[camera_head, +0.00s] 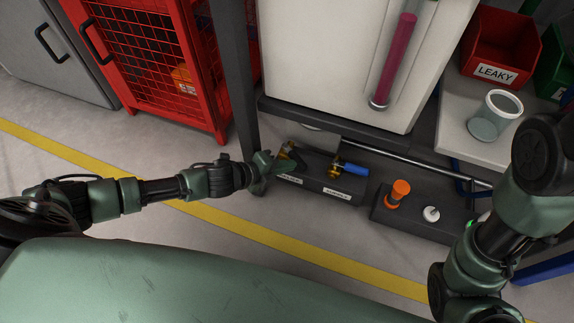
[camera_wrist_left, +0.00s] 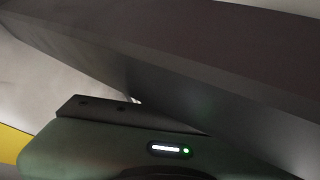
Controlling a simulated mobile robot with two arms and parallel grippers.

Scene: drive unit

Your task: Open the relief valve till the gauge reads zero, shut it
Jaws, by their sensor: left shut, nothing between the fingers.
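A dark box (camera_head: 318,187) low under the white panel carries two brass fittings. One brass valve (camera_head: 335,170) has a blue lever (camera_head: 354,170) pointing right. The other brass fitting (camera_head: 287,152) is at the left end, partly hidden by my left gripper (camera_head: 283,164). My left gripper is shut and empty, close against this fitting; I cannot tell whether they touch. The labels on the box are too small to read, so I cannot tell which is the relief valve. No gauge face can be read. My right arm shows at the right, but its gripper is out of frame.
A second dark box with an orange knob (camera_head: 398,192) and a white knob (camera_head: 431,214) sits to the right. A dark post (camera_head: 236,80) stands left of the panel. A dark beam (camera_wrist_left: 180,60) crosses close in the left wrist view. A jar (camera_head: 494,115) stands on the bench.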

